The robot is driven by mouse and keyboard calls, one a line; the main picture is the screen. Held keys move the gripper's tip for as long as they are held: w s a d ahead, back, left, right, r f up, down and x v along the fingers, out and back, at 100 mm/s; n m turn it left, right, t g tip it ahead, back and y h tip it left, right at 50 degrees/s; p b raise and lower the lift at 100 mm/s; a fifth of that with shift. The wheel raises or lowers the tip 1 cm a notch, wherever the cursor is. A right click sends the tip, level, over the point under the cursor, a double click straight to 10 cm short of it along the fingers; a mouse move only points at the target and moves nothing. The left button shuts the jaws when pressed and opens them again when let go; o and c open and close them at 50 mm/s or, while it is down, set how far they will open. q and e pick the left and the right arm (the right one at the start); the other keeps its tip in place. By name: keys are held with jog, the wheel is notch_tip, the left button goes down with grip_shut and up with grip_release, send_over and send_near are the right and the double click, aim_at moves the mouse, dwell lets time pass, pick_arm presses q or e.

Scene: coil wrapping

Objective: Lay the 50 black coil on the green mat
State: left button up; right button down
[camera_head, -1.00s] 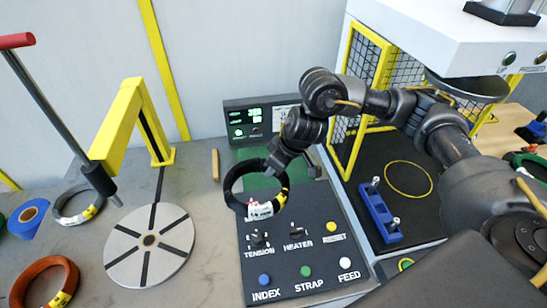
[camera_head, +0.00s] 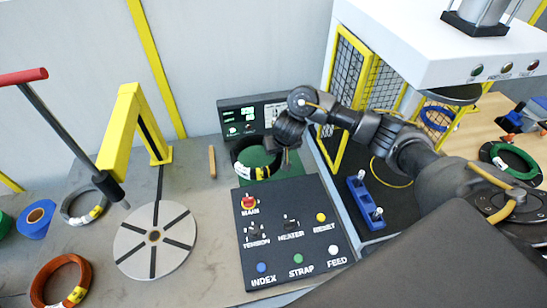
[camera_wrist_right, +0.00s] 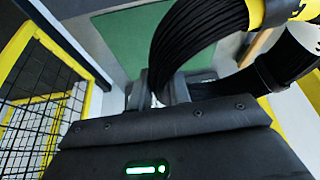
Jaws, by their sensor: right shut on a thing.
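The black coil (camera_head: 236,157), with a white label and yellow tape on its front, is at the green mat (camera_head: 256,156) behind the button panel. The mat shows through the coil's opening; I cannot tell whether the coil touches it. My right gripper (camera_head: 284,153) is shut on the coil's right side. In the right wrist view the coil (camera_wrist_right: 190,35) curves up from between the fingers (camera_wrist_right: 158,92), with the green mat (camera_wrist_right: 132,42) beyond. The label's number is too small to read. My left gripper is not in view.
The button panel (camera_head: 290,240) lies in front of the mat, and a display box (camera_head: 240,118) stands behind it. A slotted disc (camera_head: 155,241) and yellow post (camera_head: 125,125) stand left. A yellow mesh cage (camera_head: 345,100) is close on the right.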

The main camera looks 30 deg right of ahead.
jog(key=w+d+f+b, duration=0.3)
jog(key=w+f+b, duration=0.1)
jog(key=b, duration=0.1)
jog(key=w+d+f+b, duration=0.3)
jog(key=d+f+b, duration=0.1)
jog(key=b, duration=0.2)
jog(key=shift+w, duration=0.4)
jog(key=shift+w+d+b, duration=0.3)
jog(key=shift+d+b, duration=0.05)
jog(key=shift+b, duration=0.1)
jog(key=shift+f, duration=0.1)
jog(key=f+b, duration=0.2)
jog(key=shift+w+d+f+b, duration=0.15)
jog(key=shift+d+f+b, duration=0.05)
jog(key=shift+b, duration=0.1)
jog(key=shift+f, duration=0.7)
jog(key=shift+r, duration=0.1)
